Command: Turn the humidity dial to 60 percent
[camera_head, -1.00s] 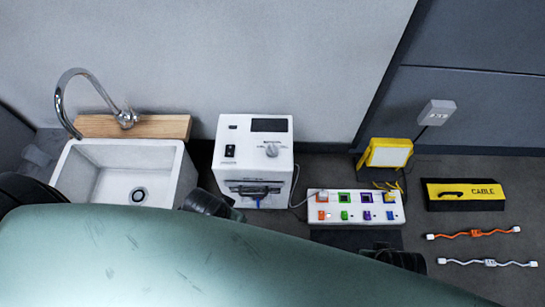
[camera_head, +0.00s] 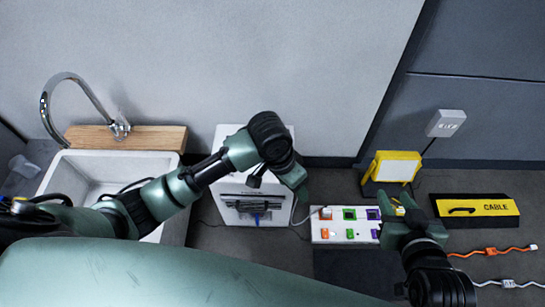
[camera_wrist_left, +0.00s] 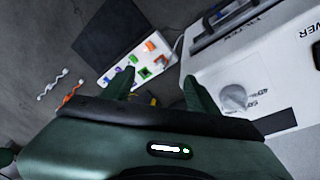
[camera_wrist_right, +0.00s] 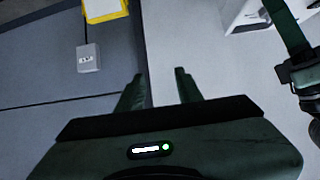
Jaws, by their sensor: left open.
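The white humidity machine (camera_head: 222,205) stands right of the sink in the head view, its top mostly covered by my left arm. Its pale dial is hidden there, but the dial (camera_wrist_left: 234,97) shows in the left wrist view, with printed numbers beside it, 40 and 50 among them. My left gripper (camera_wrist_left: 158,80) is open and empty, with the dial just right of its right finger in that picture. In the head view the left gripper (camera_head: 302,188) hangs at the machine's right side. My right gripper (camera_wrist_right: 158,76) is open and empty; it also shows over the socket board's right end (camera_head: 402,203).
A white board (camera_head: 340,237) with coloured sockets lies right of the machine.

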